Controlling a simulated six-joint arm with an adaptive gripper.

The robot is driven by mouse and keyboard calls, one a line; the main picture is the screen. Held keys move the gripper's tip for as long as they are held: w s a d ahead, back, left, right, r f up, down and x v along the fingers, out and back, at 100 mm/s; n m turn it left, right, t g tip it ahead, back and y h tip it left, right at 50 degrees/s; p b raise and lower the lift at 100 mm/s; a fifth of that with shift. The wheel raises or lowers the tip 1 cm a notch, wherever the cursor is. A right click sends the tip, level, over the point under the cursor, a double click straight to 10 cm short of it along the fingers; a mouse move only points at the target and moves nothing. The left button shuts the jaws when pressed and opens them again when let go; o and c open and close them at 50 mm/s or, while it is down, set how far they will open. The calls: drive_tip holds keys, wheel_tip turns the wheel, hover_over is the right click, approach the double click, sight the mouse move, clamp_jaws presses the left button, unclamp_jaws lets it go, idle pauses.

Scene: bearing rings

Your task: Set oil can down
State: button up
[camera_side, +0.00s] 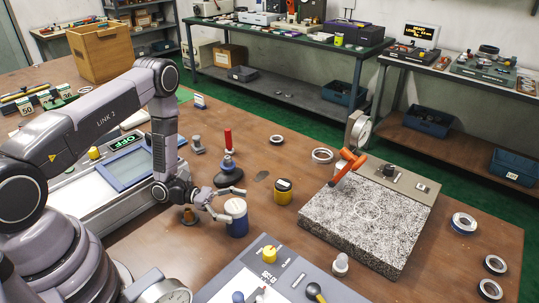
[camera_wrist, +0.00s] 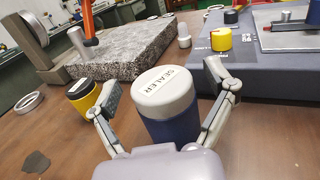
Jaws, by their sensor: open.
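A blue can with a white lid marked SEALER (camera_side: 237,222) stands upright on the brown table; it also shows in the wrist view (camera_wrist: 165,105). My gripper (camera_side: 227,204) is open, with one finger on each side of this can. In the wrist view (camera_wrist: 165,100) a gap shows between the left finger and the can; the right finger is close to it, and contact is unclear. No can is labelled as oil. A dark-based item with a red upright top (camera_side: 228,165) stands behind my gripper; I cannot tell if it is the oil can.
A yellow tin with a black lid (camera_side: 283,191) stands close right of the blue can. A grey panel (camera_side: 285,280) is in front. Several rings lie at the right, with bare table between.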

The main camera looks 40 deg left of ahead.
drive_tip(key=shift+a+r, duration=0.15)
drive_tip(key=shift+a, duration=0.1)
drive_tip(key=v, duration=0.2)
drive_tip(key=shift+s+a, duration=0.15)
drive_tip(key=shift+a, duration=0.2)
drive_tip(key=s+d+r+m+g, duration=0.2)
drive_tip(key=r+m+g, duration=0.2)
drive_tip(key=r, duration=0.5)
drive_tip(key=s+d+r+m+g, duration=0.1)
drive_tip(key=s+r+m+g, duration=0.2)
drive_tip(key=r, duration=0.5)
drive_tip(key=s+a+r+m+t+y, duration=0.2)
drive_tip(key=s+a+r+m+y, duration=0.1)
drive_tip(key=s+r+m+y, duration=0.4)
drive_tip(key=s+a+r+m+t+y, duration=0.3)
drive_tip(key=s+a+r+m+y, duration=0.1)
drive_tip(key=s+r+m+y, duration=0.3)
wheel_tip(320, 180, up, 3)
drive_tip(key=m+y, duration=0.1)
drive_tip(key=y, duration=0.1)
drive_tip(key=shift+s+a+r+m+t+y, duration=0.15)
drive_tip(key=shift+s+a+m+t+y, duration=0.1)
drive_tip(key=shift+s+m+t+y, duration=0.1)
